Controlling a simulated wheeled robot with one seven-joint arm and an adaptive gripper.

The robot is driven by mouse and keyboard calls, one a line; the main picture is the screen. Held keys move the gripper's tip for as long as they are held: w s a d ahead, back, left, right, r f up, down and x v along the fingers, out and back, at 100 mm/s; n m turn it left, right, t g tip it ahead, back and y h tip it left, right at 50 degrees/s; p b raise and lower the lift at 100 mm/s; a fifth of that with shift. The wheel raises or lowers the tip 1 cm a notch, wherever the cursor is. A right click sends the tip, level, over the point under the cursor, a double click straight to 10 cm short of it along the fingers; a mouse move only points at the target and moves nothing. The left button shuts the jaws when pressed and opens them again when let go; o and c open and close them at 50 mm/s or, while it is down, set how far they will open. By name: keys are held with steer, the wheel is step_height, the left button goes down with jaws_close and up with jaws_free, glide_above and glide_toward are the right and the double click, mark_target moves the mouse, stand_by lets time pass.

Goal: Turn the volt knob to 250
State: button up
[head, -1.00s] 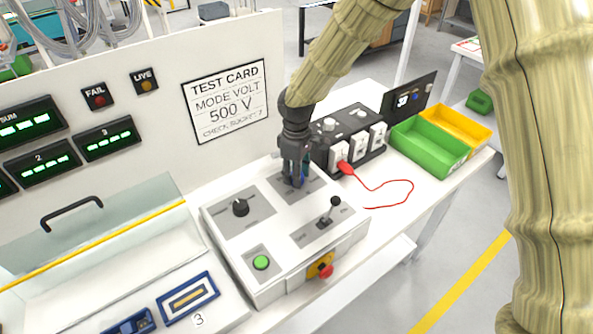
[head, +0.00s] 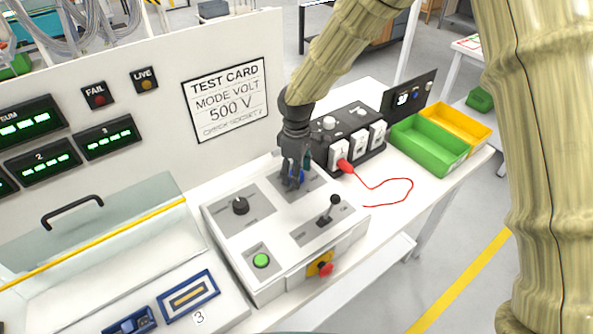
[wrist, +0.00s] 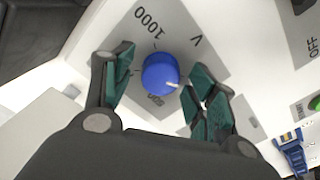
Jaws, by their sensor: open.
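The blue volt knob (wrist: 160,74) sits on a grey plate of the white control box, with a white pointer mark toward its lower right in the wrist view. A "1000" label and a "V" are printed around it; a smaller label below the knob is partly hidden and hard to read. My gripper (wrist: 157,92) is open, with one finger on each side of the knob; visible gaps separate them from it. In the head view my gripper (head: 293,180) points down over the knob and hides most of it.
The control box (head: 262,212) also carries a black knob (head: 240,205), a lever (head: 329,211), a green button (head: 261,260) and a red stop knob (head: 325,269). A black socket unit (head: 347,135) with a red cable stands behind. The test card (head: 226,102) reads 500 V.

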steer(key=shift+r, duration=0.1)
step_height(320, 180, up, 12)
stand_by(0.6)
stand_by(0.4)
